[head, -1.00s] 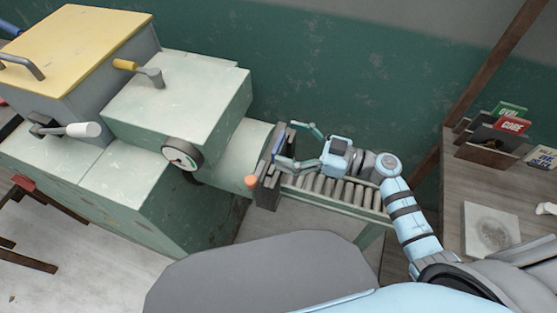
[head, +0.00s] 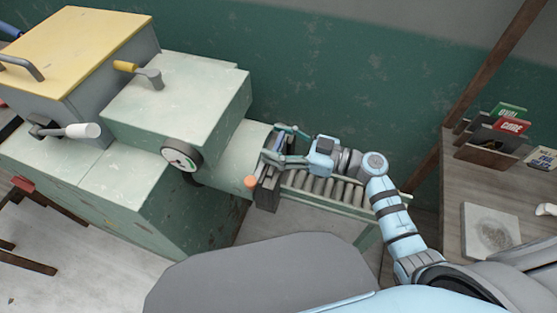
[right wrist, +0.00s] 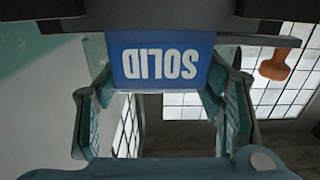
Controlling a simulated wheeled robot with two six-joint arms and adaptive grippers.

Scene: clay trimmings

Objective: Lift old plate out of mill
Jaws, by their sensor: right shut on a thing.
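The green pug mill (head: 180,90) stands at the left, with its barrel ending in a dark holder (head: 267,192) at the mouth. The old plate (head: 281,143) sits in this holder, mostly hidden by my fingers. In the right wrist view its blue label (right wrist: 160,60) reads SOLID, upside down. My right gripper (head: 273,143) is shut on the plate, one finger on each side. My left gripper is not in view.
An orange knob (head: 250,182) sits on the near side of the holder. A roller table (head: 325,189) runs right from the mouth, under my right arm. A wooden bench (head: 455,200) at the right holds a rack of labelled plates (head: 490,143) and a pale square slab (head: 490,232).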

